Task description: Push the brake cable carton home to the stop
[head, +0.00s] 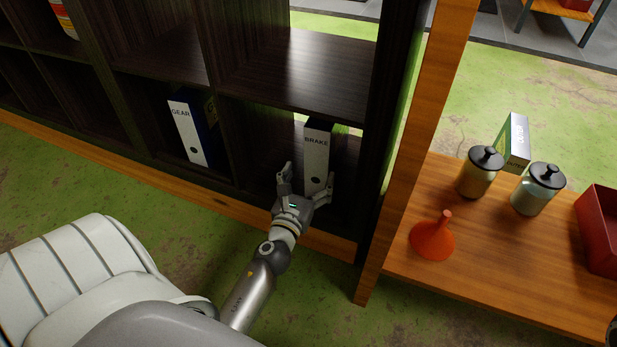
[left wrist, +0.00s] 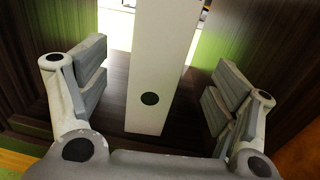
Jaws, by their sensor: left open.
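The brake cable carton (head: 316,155) is a tall white-faced box marked BRAKE, standing upright in a lower compartment of the dark shelf. My left gripper (head: 305,180) is open in front of its lower part, with one finger to each side. In the left wrist view the carton's white face (left wrist: 155,65) with a dark round hole stands between the open fingers (left wrist: 152,92), with gaps on both sides. Whether the carton touches a stop behind it is hidden. My right gripper is not in view.
A similar box marked GEAR (head: 187,132) stands in the compartment to the left. A wooden post (head: 428,120) separates the shelf from a wooden table (head: 480,285) with an orange funnel (head: 433,238), two lidded jars (head: 479,172), a small carton (head: 516,142) and a red bin (head: 600,230).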

